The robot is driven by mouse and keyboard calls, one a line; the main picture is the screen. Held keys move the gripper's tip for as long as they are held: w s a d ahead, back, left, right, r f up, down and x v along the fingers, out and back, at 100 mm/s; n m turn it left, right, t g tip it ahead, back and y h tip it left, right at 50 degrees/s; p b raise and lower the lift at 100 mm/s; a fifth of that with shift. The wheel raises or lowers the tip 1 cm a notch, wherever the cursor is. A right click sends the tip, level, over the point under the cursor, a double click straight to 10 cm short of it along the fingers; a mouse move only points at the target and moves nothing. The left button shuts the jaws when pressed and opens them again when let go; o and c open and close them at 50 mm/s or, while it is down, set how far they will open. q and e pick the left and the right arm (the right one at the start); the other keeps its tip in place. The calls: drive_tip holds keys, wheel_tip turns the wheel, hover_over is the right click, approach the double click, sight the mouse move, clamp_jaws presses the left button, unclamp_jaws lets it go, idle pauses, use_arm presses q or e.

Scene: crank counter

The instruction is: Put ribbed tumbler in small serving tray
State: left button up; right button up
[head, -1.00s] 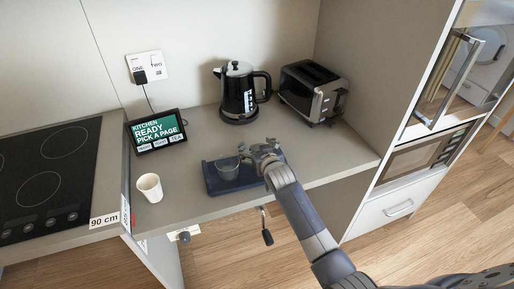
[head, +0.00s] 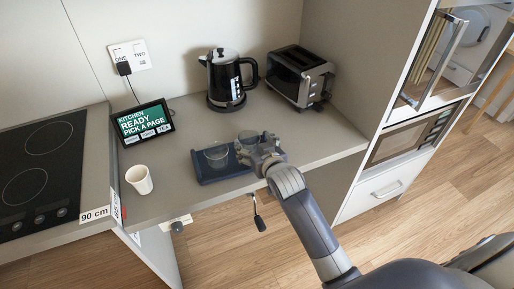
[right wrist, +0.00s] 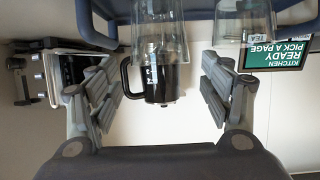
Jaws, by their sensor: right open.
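The small blue serving tray (head: 207,181) lies on the counter near its front edge. A clear glass (head: 216,158) stands in its left part; it also shows at upper right in the right wrist view (right wrist: 243,28). A second clear glass (head: 248,137), taller in the right wrist view (right wrist: 160,35), stands at the tray's right part, partly behind my right gripper. I cannot make out ribs surely on either glass. My right gripper (head: 260,146) is open at the tray's right end, its fingers (right wrist: 160,80) apart on either side of the taller glass. My left gripper is not in view.
A white paper cup (head: 139,179) stands left of the tray. A tablet screen (head: 143,122), a black kettle (head: 226,80) and a toaster (head: 299,77) stand behind. A crank handle (head: 258,220) hangs below the counter edge. The counter is clear between tray and kettle.

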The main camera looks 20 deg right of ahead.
drive_tip(key=shift+v, duration=1.1)
drive_tip(key=s+f+n+g, duration=0.1)
drive_tip(key=s+f+g, duration=0.2)
drive_tip(key=s, duration=0.8)
drive_tip(key=s+f+g, duration=0.3)
drive_tip(key=s+g, duration=0.1)
drive_tip(key=s, duration=0.7)
drive_tip(key=s+f+n+g, duration=0.1)
drive_tip(key=s+f+g, duration=0.25)
drive_tip(key=s, duration=0.65)
wheel_tip(320, 180, down, 26)
drive_tip(key=s, duration=0.1)
drive_tip(key=s+d+f+g, duration=0.2)
drive_tip(key=s+f, duration=1.4)
drive_tip(key=s, duration=0.1)
drive_tip(key=shift+s+f+n, duration=0.3)
drive_tip(key=shift+f, duration=0.05)
